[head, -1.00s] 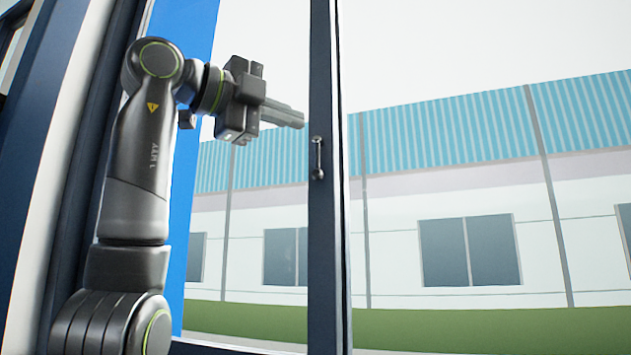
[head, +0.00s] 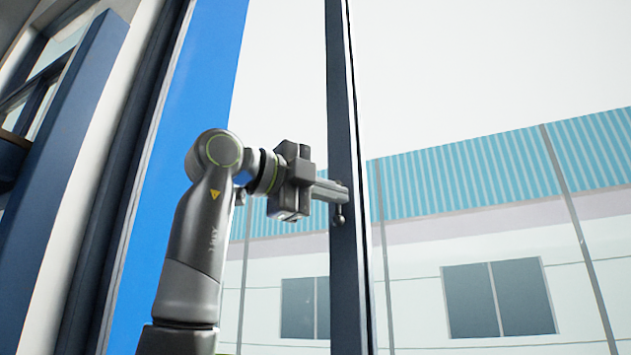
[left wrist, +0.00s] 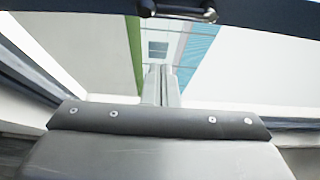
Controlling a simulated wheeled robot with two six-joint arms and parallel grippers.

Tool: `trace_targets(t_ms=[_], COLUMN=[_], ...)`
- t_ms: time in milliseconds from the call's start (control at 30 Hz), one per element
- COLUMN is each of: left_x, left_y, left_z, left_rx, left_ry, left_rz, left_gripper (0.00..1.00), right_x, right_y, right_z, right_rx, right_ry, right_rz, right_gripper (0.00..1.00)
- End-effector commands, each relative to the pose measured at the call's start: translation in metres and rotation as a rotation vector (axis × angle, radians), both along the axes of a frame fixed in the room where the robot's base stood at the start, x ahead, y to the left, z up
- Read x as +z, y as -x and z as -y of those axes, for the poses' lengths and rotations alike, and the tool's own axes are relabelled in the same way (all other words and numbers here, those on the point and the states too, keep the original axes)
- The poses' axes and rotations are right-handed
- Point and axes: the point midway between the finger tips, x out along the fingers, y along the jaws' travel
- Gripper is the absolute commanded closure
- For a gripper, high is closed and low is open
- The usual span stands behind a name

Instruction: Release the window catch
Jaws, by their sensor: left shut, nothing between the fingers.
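The window catch is a small metal handle on the dark upright frame bar. In the head view only its rounded lower end (head: 339,217) shows clearly, just below my fingers; the rest is hidden behind them. In the left wrist view the catch (left wrist: 180,12) lies across the top edge on the dark bar, beyond my fingertips. My left gripper (head: 342,193) is shut and empty, its fingertips in front of the bar at the catch. I cannot tell whether they touch it. Its closed fingers (left wrist: 160,84) also show in the left wrist view. My right gripper is out of view.
The dark frame bar (head: 347,270) runs upright between glass panes. A blue panel (head: 205,90) and a pale wall edge stand at the left. Beyond the glass is a building (head: 500,240) with dark windows and a teal striped upper wall.

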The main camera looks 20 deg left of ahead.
Motion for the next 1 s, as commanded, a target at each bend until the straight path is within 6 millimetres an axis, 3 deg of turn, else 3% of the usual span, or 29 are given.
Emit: trace_targets(t_ms=[233, 300, 500, 1000], left_x=[0.004, 0.003, 0.001, 0.0], left_y=[-0.046, -0.048, -0.052, -0.053], left_z=[0.029, 0.013, -0.007, -0.012], left_rx=[-0.001, 0.005, 0.003, 0.0], left_ry=[-0.001, 0.003, 0.001, -0.002], left_rz=[-0.003, -0.002, 0.0, 0.0], left_gripper=[1.0, 1.0, 1.0, 1.0], right_x=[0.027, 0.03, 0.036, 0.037], right_y=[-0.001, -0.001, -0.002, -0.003], right_z=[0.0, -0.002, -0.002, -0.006], right_rx=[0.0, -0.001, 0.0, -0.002], right_ry=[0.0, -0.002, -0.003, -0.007], right_rz=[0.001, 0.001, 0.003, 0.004], right_gripper=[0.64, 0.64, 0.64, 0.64])
